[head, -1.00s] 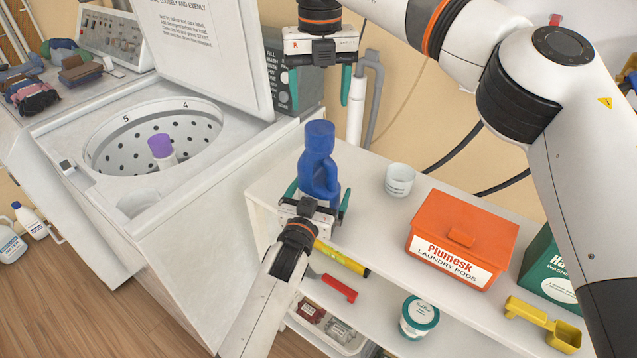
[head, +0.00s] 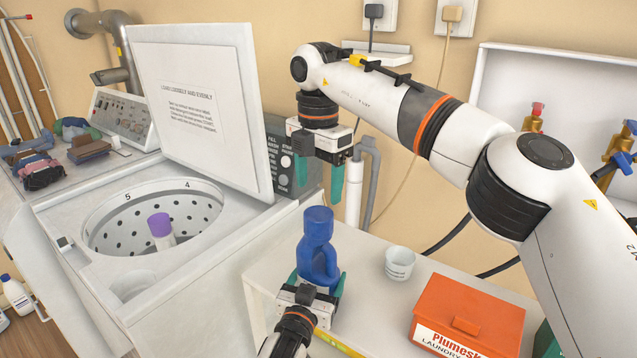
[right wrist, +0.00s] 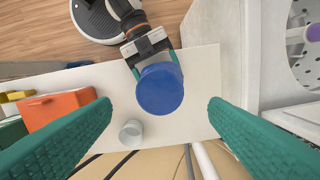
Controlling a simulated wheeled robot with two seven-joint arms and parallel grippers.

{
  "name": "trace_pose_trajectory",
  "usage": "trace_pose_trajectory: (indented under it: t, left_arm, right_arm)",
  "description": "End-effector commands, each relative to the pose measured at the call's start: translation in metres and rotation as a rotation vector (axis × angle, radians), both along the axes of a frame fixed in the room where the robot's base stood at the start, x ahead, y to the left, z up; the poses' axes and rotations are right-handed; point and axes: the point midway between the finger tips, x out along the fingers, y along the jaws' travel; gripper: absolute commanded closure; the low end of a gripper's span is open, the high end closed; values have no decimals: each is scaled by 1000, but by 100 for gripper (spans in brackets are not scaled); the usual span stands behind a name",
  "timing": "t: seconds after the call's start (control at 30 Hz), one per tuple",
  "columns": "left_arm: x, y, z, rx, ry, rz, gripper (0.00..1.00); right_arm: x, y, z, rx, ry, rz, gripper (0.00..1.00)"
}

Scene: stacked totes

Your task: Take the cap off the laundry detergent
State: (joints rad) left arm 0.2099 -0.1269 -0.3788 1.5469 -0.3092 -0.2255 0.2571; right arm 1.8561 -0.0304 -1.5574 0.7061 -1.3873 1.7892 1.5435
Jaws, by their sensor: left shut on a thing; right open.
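The laundry detergent is a blue bottle (head: 317,262) standing upright at the left end of the white shelf top (head: 275,268), with a blue cap (head: 318,222) on it. My left gripper (head: 313,285) is shut on the bottle's lower body from the front. My right gripper (head: 320,182) is open, points down, and hangs empty above and behind the bottle. In the right wrist view the cap (right wrist: 160,89) lies below and between the open green fingers (right wrist: 160,108), apart from both. The bottle's body is mostly hidden under the cap there.
A small clear cup (head: 399,263) and an orange laundry pods box (head: 467,318) stand right of the bottle. The open washer (head: 120,290) at left has its lid (head: 200,105) raised near my right gripper. A purple-topped agitator (head: 160,226) stands in its drum.

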Motion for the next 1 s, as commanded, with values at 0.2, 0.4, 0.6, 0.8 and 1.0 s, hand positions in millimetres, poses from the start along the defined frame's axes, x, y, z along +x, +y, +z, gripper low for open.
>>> trace_pose_trajectory:
  t: [0.2, 0.4, 0.6, 0.8, 1.0]
  left_arm:
    - [0, 0, 0, 1, 1, 1, 82]
    - [0, 0, 0, 2, 0, 1, 82]
    - [0, 0, 0, 2, 0, 1, 82]
    - [0, 0, -1, 2, 0, 1, 82]
    - [0, 0, 0, 2, 0, 1, 82]
  right_arm:
    - [0, 0, -1, 0, 2, -486, 31]
    - [0, 0, 0, 1, 1, -836, 31]
    - [0, 0, -1, 2, 1, -1000, 31]
    - [0, -1, -20, -2, 2, -1023, 31]
    - [0, -1, -53, -2, 4, -1022, 31]
